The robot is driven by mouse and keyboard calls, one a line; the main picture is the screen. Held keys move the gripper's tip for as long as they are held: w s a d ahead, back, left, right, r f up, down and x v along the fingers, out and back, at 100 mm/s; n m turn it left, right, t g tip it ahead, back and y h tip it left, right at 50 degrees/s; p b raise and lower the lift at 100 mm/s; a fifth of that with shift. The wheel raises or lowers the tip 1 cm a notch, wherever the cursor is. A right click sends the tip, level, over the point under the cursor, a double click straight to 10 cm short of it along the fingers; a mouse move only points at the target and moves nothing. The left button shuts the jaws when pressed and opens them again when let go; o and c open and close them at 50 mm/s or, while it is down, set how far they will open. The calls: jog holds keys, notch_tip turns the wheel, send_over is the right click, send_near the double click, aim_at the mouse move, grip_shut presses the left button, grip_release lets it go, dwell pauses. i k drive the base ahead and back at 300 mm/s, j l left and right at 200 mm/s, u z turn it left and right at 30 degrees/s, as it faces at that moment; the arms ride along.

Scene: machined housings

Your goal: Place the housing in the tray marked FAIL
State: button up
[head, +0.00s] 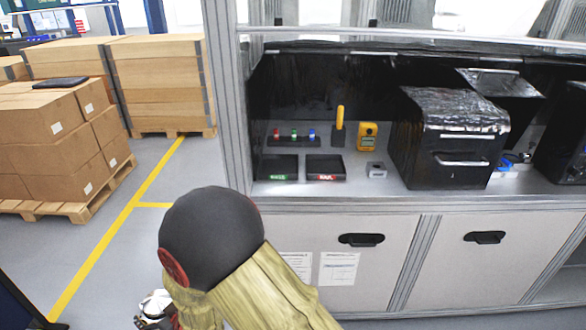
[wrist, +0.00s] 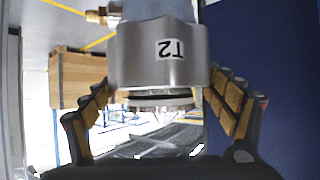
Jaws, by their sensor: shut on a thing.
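A silver cylindrical housing (wrist: 140,62) with a brass fitting on its left and a white label, reading T2 upside down, fills the upper middle of the wrist view. My gripper (wrist: 163,88) is shut on it, with one finger on each side. In the head view, part of the silver housing (head: 156,302) shows at the lower left, low in front of the bench; my arm hides much of the gripper. The FAIL tray (head: 325,168) is black with a red label and lies on the bench. It looks empty.
A similar tray with a green label (head: 278,168) sits left of the FAIL tray. Behind are a rack with coloured pieces (head: 294,140) and a yellow meter (head: 367,136). A grey block (head: 376,170) and a black-covered box (head: 450,140) stand to the right. A frame post (head: 230,100) edges the bench.

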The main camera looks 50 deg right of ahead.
aim_at(325, 167)
jog(key=z, duration=1.35)
